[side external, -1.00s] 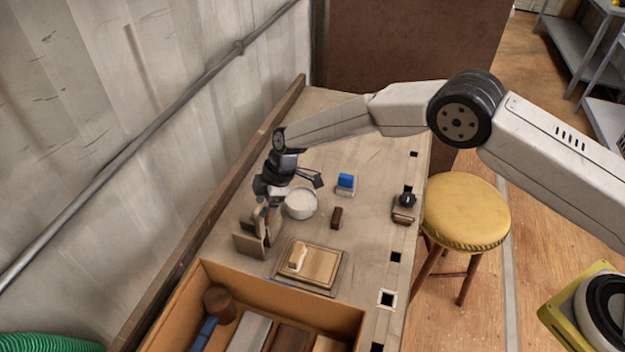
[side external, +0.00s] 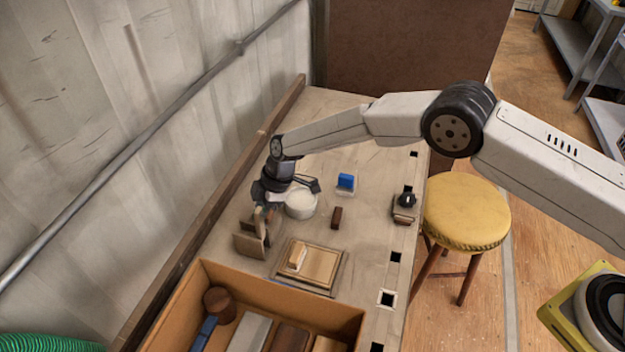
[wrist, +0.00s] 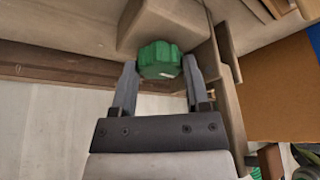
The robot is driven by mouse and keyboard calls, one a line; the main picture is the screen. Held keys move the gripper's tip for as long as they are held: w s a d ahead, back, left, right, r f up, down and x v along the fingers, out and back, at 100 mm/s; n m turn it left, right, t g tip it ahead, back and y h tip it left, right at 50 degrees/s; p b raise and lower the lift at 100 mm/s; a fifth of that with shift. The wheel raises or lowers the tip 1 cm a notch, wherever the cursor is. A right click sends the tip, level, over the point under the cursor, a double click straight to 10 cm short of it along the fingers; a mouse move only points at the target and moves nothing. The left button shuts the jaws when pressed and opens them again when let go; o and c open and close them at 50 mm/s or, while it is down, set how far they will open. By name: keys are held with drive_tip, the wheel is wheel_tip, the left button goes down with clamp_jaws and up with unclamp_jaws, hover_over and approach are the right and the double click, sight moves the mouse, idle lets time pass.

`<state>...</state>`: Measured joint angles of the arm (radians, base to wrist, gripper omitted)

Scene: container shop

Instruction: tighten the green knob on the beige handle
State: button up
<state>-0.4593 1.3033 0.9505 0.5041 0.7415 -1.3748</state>
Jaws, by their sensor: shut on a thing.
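The green knob (wrist: 158,60) shows in the wrist view between the two fingers of my gripper (wrist: 160,72), which is shut on its sides. The knob sits against a beige block (wrist: 150,22), which seems to be the handle. Where they meet is partly hidden. In the side view my gripper (side external: 264,207) points down beside an upright brown-beige stand (side external: 246,244). The green knob cannot be made out there.
A framed wooden board (side external: 318,268) with a cream piece (side external: 298,257) lies nearer. A blue block (side external: 345,182) and a brown block (side external: 336,217) stand farther right. An orange-brown bin (side external: 285,297) fills the front.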

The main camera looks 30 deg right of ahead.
drive_tip(key=shift+m, duration=0.3)
drive_tip(key=m+t, duration=0.1)
drive_tip(key=m, duration=0.2)
drive_tip(key=shift+s+m+t, duration=0.1)
drive_tip(key=shift+m+t, duration=0.2)
drive_tip(key=shift+a+m+t+h, duration=0.1)
drive_tip(key=shift+m+t+h, duration=0.55)
drive_tip(key=shift+m, duration=1.75)
drive_tip(key=o, duration=1)
drive_tip(key=shift+n+g+y, duration=0.25)
drive_tip(key=shift+n+g, duration=0.1)
drive_tip(key=shift+n, duration=0.95)
